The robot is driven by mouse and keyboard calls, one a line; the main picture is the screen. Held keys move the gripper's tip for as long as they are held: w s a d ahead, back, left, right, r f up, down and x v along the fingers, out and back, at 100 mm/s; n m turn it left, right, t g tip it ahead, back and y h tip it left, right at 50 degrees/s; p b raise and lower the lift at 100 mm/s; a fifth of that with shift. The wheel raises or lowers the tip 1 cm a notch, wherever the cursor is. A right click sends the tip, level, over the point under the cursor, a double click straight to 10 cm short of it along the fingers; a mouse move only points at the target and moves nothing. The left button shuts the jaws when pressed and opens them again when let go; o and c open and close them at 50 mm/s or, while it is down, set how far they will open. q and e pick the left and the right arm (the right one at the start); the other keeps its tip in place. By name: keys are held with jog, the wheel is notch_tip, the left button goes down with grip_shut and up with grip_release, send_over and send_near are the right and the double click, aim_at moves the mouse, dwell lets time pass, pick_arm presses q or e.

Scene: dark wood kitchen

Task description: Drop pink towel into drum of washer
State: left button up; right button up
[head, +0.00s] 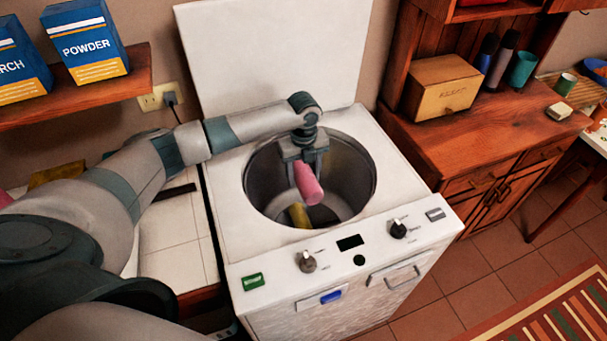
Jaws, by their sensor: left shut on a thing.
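The pink towel (309,186) is a small roll held in my left gripper (306,166), which is shut on it and points down. The gripper and towel are over the open drum (350,174) of the white top-loading washer (223,201). From this angle I cannot tell how far the towel is below the drum's rim. A yellow item (299,215) shows inside the drum, below and left of the towel. The washer's lid (270,60) stands open at the back. My right gripper is not in view.
Blue powder boxes (86,42) stand on a wooden shelf at the upper left. A wooden cabinet (480,140) with a wooden box (442,86), bottles and a green cup is at the right. A striped rug (560,315) lies on the tiled floor.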

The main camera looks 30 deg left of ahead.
aim_at(304, 170)
pick_arm(q)
jog(key=shift+f, duration=0.15)
jog(key=o, duration=1.2)
jog(key=shift+r+b, duration=2.1)
jog(key=shift+r, duration=6.6)
jog(key=shift+d, duration=0.1)
